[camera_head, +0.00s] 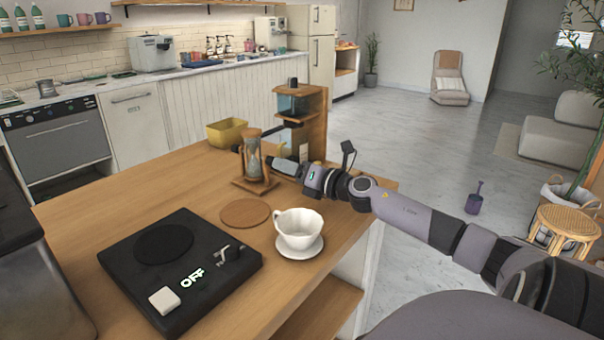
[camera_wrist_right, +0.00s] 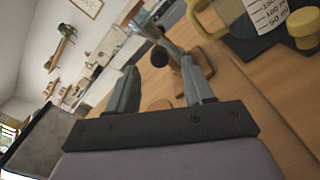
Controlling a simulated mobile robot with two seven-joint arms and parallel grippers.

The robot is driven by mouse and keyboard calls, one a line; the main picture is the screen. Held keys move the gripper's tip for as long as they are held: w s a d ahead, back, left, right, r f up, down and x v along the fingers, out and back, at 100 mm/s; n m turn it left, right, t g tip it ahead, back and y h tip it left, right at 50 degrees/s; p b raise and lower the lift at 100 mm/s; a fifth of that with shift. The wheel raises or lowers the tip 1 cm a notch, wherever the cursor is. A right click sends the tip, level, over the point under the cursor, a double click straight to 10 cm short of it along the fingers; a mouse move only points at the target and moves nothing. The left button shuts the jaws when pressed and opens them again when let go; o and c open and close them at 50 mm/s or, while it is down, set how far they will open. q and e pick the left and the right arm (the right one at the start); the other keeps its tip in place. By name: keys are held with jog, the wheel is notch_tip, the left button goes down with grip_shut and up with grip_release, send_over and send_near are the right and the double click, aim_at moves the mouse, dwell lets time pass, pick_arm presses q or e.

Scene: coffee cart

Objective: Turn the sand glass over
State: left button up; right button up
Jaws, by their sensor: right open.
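The sand glass (camera_head: 254,158) stands upright in a wooden frame near the far edge of the wooden counter in the head view. My right gripper (camera_head: 280,165) is just to its right, its jaws pointing left toward it. In the right wrist view my right gripper (camera_wrist_right: 158,75) is open, with nothing clearly held between its fingers. The sand glass (camera_wrist_right: 187,64) appears beyond the fingertips there, tilted by the camera angle and partly hidden by a finger. Whether a finger touches it I cannot tell. My left gripper is not in view.
A wooden coffee stand (camera_head: 315,120) rises behind my right gripper, beside a yellow container (camera_head: 226,132). A round coaster (camera_head: 245,213), a white cup (camera_head: 298,226) on a saucer and a black scale-like device marked OFF (camera_head: 205,275) lie nearer. The counter left of the sand glass is clear.

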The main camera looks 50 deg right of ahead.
jog(key=shift+s+d, duration=0.15)
jog(key=shift+s, duration=1.75)
